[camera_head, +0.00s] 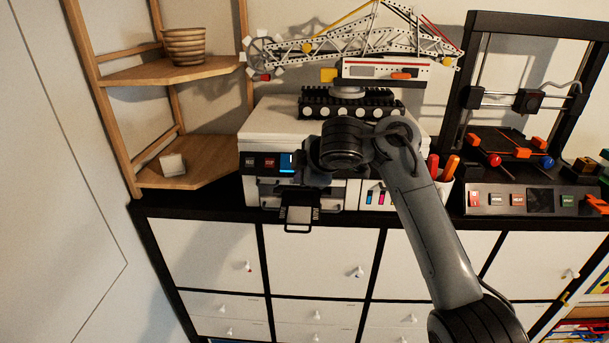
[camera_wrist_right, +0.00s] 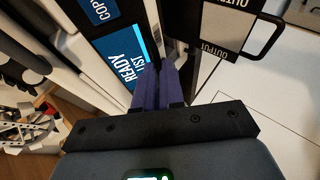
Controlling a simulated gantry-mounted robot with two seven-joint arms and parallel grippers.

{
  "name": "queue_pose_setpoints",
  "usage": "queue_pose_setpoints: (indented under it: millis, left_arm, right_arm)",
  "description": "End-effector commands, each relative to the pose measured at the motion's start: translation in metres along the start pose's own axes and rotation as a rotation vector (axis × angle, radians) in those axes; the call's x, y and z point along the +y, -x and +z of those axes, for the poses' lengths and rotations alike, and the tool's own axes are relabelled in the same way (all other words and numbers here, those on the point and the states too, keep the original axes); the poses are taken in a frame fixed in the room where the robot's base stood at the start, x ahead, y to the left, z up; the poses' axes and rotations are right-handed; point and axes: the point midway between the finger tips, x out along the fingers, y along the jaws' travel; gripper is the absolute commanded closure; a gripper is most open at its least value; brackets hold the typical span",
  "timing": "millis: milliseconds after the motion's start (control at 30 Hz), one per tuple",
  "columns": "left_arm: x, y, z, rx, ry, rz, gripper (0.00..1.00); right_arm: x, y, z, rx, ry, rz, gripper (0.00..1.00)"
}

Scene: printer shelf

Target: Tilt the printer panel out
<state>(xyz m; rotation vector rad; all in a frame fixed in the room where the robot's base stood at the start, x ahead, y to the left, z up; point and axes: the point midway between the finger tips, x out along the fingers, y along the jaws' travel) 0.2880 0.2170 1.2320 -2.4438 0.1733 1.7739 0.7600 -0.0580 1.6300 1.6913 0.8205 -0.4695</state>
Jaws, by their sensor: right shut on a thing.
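The white printer (camera_head: 275,120) stands on the cabinet top, with its dark front panel (camera_head: 262,162) bearing buttons and a blue screen. The panel also shows in the right wrist view (camera_wrist_right: 125,58), with "READY" on its screen. My right gripper (camera_wrist_right: 160,80) has its purple fingers together at the edge of the panel beside the screen, shut on it. In the head view my right arm (camera_head: 430,220) covers the right part of the panel and the fingers. I cannot tell how far the panel is tilted. My left gripper is not in view.
An output tray (camera_head: 297,215) with a black handle juts out below the panel. A crane model (camera_head: 350,95) stands on the printer. A 3D printer (camera_head: 520,200) is at the right, a wooden corner shelf (camera_head: 180,75) at the left. White cabinet doors (camera_head: 310,260) are below.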

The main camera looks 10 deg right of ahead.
Motion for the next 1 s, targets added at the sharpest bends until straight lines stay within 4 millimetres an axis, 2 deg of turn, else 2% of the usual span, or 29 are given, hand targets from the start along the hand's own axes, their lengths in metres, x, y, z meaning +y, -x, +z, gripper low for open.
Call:
queue_pose_setpoints:
  millis: [533, 567, 700, 1000]
  left_arm:
    - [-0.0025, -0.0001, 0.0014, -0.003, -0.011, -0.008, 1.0]
    - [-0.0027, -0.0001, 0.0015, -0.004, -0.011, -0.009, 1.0]
    - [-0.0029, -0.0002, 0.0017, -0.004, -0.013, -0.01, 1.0]
    - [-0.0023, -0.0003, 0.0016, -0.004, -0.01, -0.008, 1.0]
  right_arm:
    - [0.0034, 0.0031, -0.0012, 0.001, -0.006, -0.012, 1.0]
    - [0.0034, 0.0031, -0.0011, 0.001, -0.007, -0.011, 0.87]
    - [0.003, 0.0026, -0.0008, 0.001, -0.007, -0.012, 0.66]
    - [0.0026, 0.0023, -0.0007, 0.0, -0.007, -0.014, 0.66]
